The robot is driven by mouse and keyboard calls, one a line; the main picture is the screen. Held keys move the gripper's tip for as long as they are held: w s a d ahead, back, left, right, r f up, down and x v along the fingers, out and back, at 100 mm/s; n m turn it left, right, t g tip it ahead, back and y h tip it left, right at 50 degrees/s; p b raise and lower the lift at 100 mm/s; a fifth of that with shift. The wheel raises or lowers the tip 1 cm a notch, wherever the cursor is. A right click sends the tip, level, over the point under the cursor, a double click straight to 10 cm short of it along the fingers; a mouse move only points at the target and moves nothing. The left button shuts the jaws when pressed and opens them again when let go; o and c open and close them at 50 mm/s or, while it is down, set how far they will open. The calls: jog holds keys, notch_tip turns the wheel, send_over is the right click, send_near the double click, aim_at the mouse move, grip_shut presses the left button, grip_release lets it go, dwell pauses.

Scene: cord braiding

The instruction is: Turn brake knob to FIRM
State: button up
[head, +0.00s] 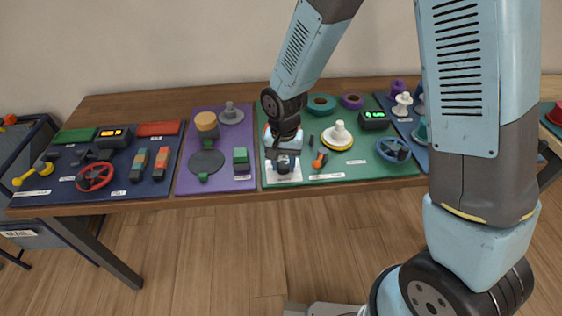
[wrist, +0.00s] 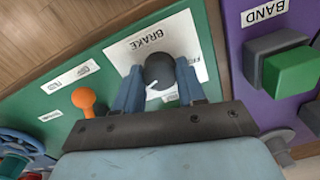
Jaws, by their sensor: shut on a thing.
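The dark round brake knob (wrist: 158,70) sits on a white plate (wrist: 122,53) printed BRAKE, on the green panel. In the wrist view my gripper (wrist: 158,82) is shut on the knob, one blue finger on each side. A white mark shows on the knob's near side, toward the gripper. Lettering beginning "FI" shows on the plate right of the knob, partly hidden by a finger. In the head view my gripper (head: 284,155) reaches down onto the white plate (head: 284,180) at the green panel's front left; the knob is mostly covered.
An orange lever (wrist: 88,100) stands beside the plate on the green panel; it also shows in the head view (head: 320,160). A white spool (head: 339,134) and a blue handwheel (head: 393,150) are farther right. A purple panel with a green block (wrist: 290,72) adjoins.

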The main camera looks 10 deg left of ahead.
jog(key=c, duration=0.5)
jog(key=shift+o, duration=0.7)
jog(key=shift+a, duration=0.35)
jog(key=shift+d, duration=0.2)
jog(key=shift+c, duration=0.5)
jog(key=shift+n, duration=1.6)
jog(key=n, duration=0.3)
jog(key=shift+n, duration=0.3)
jog(key=n, duration=0.3)
jog(key=shift+n, duration=2)
jog(key=shift+a, duration=0.1)
